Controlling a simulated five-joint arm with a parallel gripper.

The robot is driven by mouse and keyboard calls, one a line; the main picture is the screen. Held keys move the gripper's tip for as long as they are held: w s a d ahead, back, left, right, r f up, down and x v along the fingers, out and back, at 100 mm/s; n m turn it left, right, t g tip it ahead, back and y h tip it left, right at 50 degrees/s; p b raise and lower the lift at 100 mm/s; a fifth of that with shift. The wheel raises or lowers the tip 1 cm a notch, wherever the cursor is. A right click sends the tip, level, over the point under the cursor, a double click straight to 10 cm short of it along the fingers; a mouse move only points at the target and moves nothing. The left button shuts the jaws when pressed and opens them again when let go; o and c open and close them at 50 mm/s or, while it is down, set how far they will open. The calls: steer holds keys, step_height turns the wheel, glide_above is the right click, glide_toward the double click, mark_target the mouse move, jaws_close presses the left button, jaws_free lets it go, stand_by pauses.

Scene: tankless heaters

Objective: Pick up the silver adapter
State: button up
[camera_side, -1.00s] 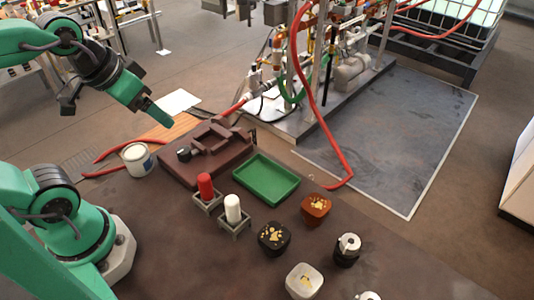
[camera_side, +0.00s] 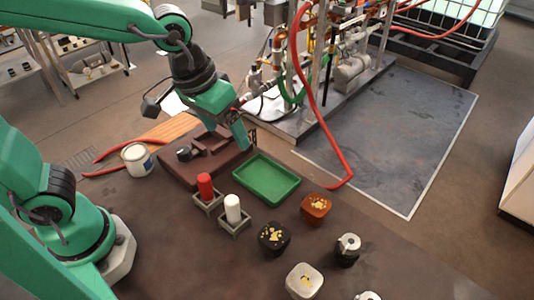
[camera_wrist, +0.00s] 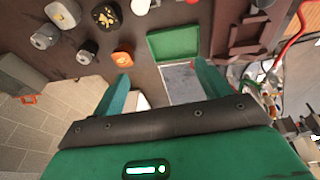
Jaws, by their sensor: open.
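A silver-grey cylinder, likely the silver adapter (camera_wrist: 45,37), stands at the upper left in the wrist view. In the side view its pale top (camera_side: 367,296) is cut off by the bottom edge. A black cylinder with a silver top (camera_side: 347,247) stands near it; it also shows in the wrist view (camera_wrist: 87,52). My gripper (camera_side: 239,137) is high above the right end of the brown block, well away from both cylinders. Its fingers (camera_wrist: 160,86) are apart in the wrist view, with nothing between them.
A green tray (camera_side: 267,181) lies mid-table. Red (camera_side: 205,187) and white (camera_side: 232,208) cylinders stand in holders. A brown block (camera_side: 182,172) lies behind.

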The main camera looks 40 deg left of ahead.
steer(key=d+f+g, duration=0.1)
steer(key=d+f, duration=0.2)
steer(key=d, duration=0.4)
steer(key=d+f+g, duration=0.1)
steer(key=d+f, duration=0.3)
steer(key=d, duration=0.3)
steer(key=g+y, duration=0.1)
glide_above(305, 280)
steer(key=f, duration=0.7)
steer(key=shift+s+f, duration=0.2)
steer(key=shift+f, duration=0.1)
steer(key=shift+f, duration=1.2)
steer(key=shift+f, duration=0.1)
steer(key=shift+w+f, duration=0.2)
steer(key=shift+f, duration=2.3)
steer(key=shift+c, duration=0.3)
